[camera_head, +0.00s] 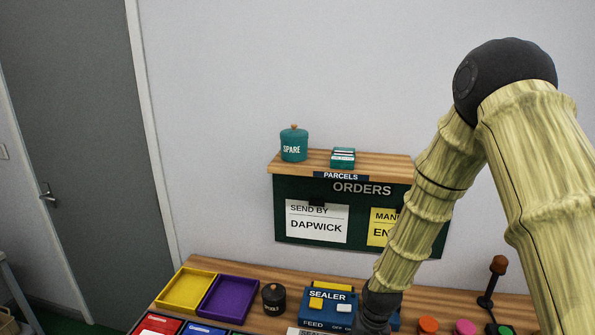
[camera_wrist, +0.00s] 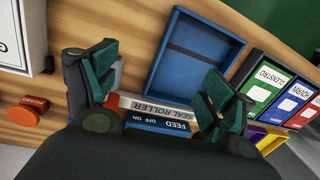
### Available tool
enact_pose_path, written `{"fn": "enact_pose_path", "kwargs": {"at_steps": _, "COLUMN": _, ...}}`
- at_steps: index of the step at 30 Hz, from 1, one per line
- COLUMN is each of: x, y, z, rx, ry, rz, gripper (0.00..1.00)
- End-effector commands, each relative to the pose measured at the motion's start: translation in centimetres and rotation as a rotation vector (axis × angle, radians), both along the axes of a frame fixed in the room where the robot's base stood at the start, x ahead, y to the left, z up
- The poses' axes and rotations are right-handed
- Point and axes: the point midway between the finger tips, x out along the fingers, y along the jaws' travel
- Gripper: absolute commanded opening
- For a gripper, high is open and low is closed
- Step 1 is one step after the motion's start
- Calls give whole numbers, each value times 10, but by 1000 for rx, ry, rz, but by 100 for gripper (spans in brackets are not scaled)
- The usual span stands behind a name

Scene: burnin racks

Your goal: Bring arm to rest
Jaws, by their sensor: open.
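My arm comes down across the right half of the head view, bent at a dark joint near the top. Its wrist ends in front of the blue sealer (camera_head: 327,303), and the fingers are not clear there. In the wrist view my gripper (camera_wrist: 160,72) is open, its two green-padded fingers wide apart with nothing held between them. Behind and between the fingers are the sealer's feed panel (camera_wrist: 158,122), a seal roller label (camera_wrist: 155,106) and an empty blue tray (camera_wrist: 188,55). I cannot tell whether the fingers touch anything.
A yellow tray (camera_head: 184,289), a purple tray (camera_head: 228,299) and a dark lidded pot (camera_head: 274,299) stand on the wooden bench. The orders board (camera_head: 362,189) and a shelf with a teal spare jar (camera_head: 294,145) are on the wall. Orange (camera_head: 428,325) and pink (camera_head: 464,327) knobs stand at right.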

Motion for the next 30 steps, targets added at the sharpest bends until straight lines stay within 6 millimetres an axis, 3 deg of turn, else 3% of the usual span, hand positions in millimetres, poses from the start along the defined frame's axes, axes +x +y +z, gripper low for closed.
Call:
{"fn": "enact_pose_path", "kwargs": {"at_steps": 1, "x": -20, "y": -3, "z": -22, "rx": -2, "ry": 9, "rz": 2, "gripper": 84}}
{"fn": "enact_pose_path", "kwargs": {"at_steps": 6, "x": -75, "y": -14, "z": -79, "rx": -11, "ry": 4, "rz": 9, "gripper": 84}}
{"fn": "enact_pose_path", "kwargs": {"at_steps": 15, "x": -183, "y": -37, "z": -148, "rx": -46, "ry": -3, "rz": 32, "gripper": 84}}
{"fn": "enact_pose_path", "kwargs": {"at_steps": 21, "x": -242, "y": -50, "z": -169, "rx": -73, "ry": -9, "rz": 49, "gripper": 84}}
{"fn": "enact_pose_path", "kwargs": {"at_steps": 30, "x": -303, "y": -65, "z": -179, "rx": -106, "ry": -14, "rz": 75, "gripper": 84}}
